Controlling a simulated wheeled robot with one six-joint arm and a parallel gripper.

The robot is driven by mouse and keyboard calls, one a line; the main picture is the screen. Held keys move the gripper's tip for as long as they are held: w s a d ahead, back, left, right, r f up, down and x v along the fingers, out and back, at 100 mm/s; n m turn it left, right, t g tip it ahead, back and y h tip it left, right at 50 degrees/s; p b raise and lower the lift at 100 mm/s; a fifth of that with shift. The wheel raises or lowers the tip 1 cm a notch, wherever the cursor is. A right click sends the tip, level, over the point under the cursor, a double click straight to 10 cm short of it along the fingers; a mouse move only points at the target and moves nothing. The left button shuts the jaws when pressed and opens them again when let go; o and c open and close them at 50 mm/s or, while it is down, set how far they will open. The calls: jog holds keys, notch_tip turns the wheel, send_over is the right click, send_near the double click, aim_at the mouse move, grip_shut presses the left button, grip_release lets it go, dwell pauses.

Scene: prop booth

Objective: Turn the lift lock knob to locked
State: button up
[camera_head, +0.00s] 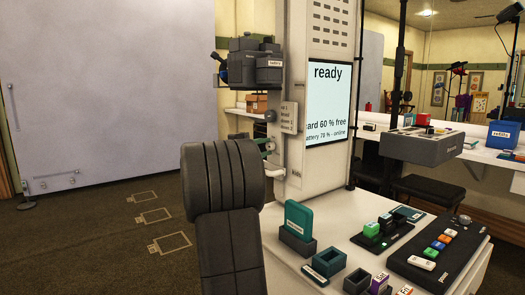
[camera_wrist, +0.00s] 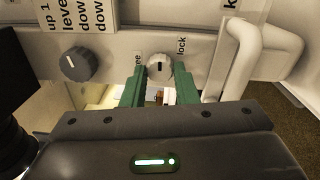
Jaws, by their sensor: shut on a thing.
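The lift lock knob (camera_wrist: 160,64) is a small pale grey round knob with a dark mark, in the upper middle of the wrist view. Its mark points roughly straight up, between a partly hidden label ending in "ee" on the left and "lock" on the right. My gripper (camera_wrist: 160,72) has its green fingers on both sides of the knob and is shut on it. In the head view my gripper (camera_head: 268,148) reaches the white column, left of the screen. My dark arm hides part of this area, and I cannot make out the knob there.
A dark grey knob (camera_wrist: 80,65) sits left of the lock knob, under a label plate (camera_wrist: 88,14). A white bar handle (camera_wrist: 262,48) stands out close on the right. A table (camera_head: 335,222) with blocks and trays lies below right.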

jog(key=o, duration=1)
jog(key=shift+s+a, duration=0.1)
jog(key=p+v, duration=0.2)
jog(key=v, duration=1.1)
jog(key=shift+s+a+p, duration=0.15)
jog(key=shift+a+p, duration=0.1)
jog(key=shift+p, duration=0.15)
jog(key=b+x, duration=0.2)
jog(key=x, duration=1.2)
jog(key=shift+b, duration=0.35)
jog(key=shift+s+a, duration=0.15)
jog(key=shift+a, duration=0.05)
